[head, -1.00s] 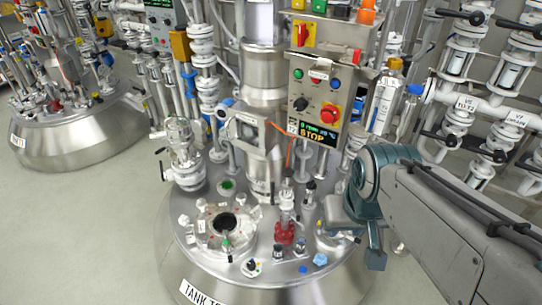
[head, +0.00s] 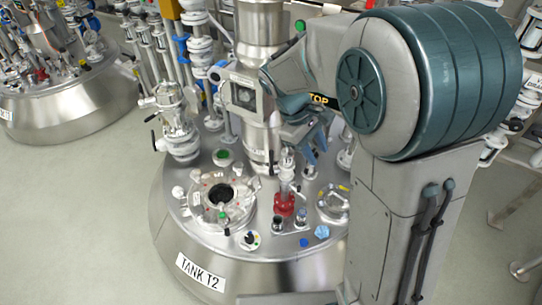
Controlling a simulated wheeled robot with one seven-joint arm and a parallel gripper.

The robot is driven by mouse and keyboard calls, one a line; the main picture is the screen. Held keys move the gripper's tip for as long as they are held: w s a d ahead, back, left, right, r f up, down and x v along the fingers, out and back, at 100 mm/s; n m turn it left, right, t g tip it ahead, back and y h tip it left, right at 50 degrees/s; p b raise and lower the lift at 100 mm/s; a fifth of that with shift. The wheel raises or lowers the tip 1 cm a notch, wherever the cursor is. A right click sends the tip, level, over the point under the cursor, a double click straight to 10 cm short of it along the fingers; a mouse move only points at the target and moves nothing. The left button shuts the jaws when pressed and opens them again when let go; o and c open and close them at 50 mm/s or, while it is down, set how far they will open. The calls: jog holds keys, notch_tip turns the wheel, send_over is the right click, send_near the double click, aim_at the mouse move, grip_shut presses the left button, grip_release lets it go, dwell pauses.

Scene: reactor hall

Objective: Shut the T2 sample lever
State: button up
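Tank T2 (head: 225,262) is a domed steel vessel with a "TANK T2" label on its front. On its lid stands a slim upright valve fitting with a red base (head: 284,204). No label marks the sample lever, and I cannot tell for sure which handle it is; small dark handle parts show near the top of this fitting. My gripper (head: 303,140) is above and just behind the fitting's top, pointing down, beside the steel column. My arm partly hides it, and its fingertips are small, so its opening and any contact are unclear.
An open round port (head: 221,196) lies left of the red-based fitting. A sight-glass box (head: 243,95) on the column is close to my gripper's left. A clamped cover (head: 335,203) is at right. My arm hides most of the control panel. Floor at left is clear.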

jog(key=w+a+f+n+t+h+b, duration=0.4)
jog(key=w+a+f+n+h, duration=0.25)
jog(key=a+f, duration=0.45)
jog(key=w+a+f+n+t+h+b, duration=0.45)
jog(key=w+a+f+n, duration=0.2)
jog(key=a+f, duration=0.5)
jog(key=p, duration=0.2)
send_over(271, 170)
jog(key=shift+w+r+n+h, duration=0.35)
jog(key=shift+w+n+h, duration=0.05)
grip_shut()
